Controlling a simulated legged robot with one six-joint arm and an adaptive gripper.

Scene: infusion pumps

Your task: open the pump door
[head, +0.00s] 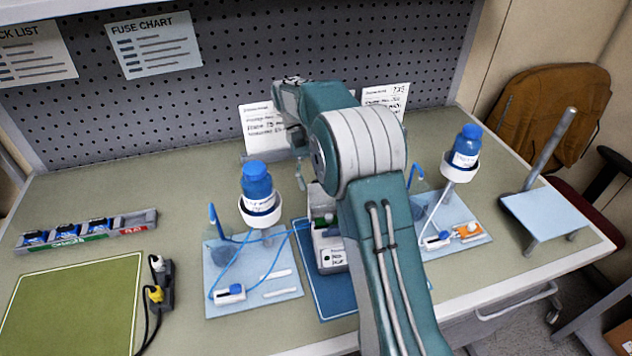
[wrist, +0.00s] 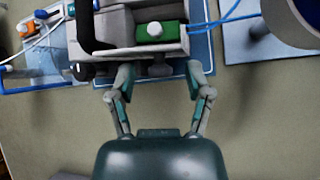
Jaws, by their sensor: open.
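The pump is a grey-white box on a blue mat (head: 338,303). In the head view its front (head: 331,255) shows beside my arm, which hides its right side. In the wrist view the pump body (wrist: 120,38) lies at the top, with a green block (wrist: 160,32) bearing a pale knob. I cannot tell how the door stands.
Blue-capped bottles (head: 257,182) (head: 466,148) stand in white ring holders on either side. Blue tubing (wrist: 225,20) runs from the pump. A black curved bar (wrist: 84,30) rises beside the green block. A battery rack (head: 88,231) and green mat (head: 72,305) lie left.

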